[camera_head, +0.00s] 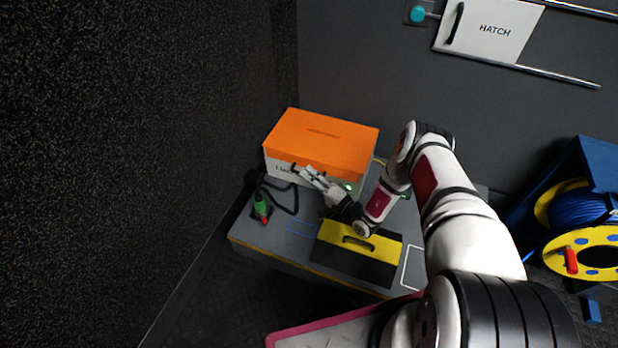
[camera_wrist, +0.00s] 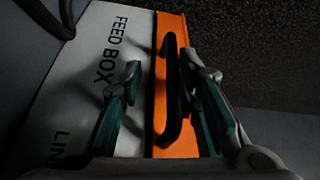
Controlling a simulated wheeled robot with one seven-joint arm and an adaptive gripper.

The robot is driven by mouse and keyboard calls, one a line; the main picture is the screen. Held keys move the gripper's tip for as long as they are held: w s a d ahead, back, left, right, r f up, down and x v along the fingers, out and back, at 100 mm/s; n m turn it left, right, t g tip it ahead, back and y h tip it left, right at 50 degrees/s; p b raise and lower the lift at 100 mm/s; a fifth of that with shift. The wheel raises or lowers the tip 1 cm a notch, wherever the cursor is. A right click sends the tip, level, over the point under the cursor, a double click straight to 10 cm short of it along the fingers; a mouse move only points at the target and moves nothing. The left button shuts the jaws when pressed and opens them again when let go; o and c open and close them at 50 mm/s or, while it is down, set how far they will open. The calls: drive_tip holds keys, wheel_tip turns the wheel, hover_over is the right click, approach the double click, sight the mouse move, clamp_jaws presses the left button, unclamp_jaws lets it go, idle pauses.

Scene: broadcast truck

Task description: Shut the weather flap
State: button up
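The feed box (camera_head: 281,169) is a white box on the grey bench, and its lettered face also shows in the wrist view (camera_wrist: 85,75). An orange flap (camera_head: 325,138) covers its top, with small lettering I cannot read; I take this as the weather flap. In the wrist view the flap's orange edge (camera_wrist: 160,125) carries a long black handle (camera_wrist: 171,90). My gripper (camera_head: 305,174) is at the front of the box. In the wrist view my gripper (camera_wrist: 161,68) is open, its fingers on either side of the handle; contact is unclear.
A yellow panel with a handle (camera_head: 370,241) lies on the bench (camera_head: 262,245) below my forearm. A green connector (camera_head: 260,205) and black cable are left of it. A blue cable reel (camera_head: 545,212) stands right. A hatch (camera_head: 480,30) is on the back wall.

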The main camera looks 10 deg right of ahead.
sight(310, 157)
drive_tip(key=shift+a+r, duration=0.1)
drive_tip(key=shift+r, duration=4.95)
drive_tip(key=d+f+v, duration=0.1)
drive_tip(key=f+v, duration=0.1)
drive_tip(key=v, duration=1.3)
drive_tip(key=shift+f, duration=0.45)
drive_tip(key=shift+w+d, duration=0.1)
drive_tip(key=shift+d, duration=0.05)
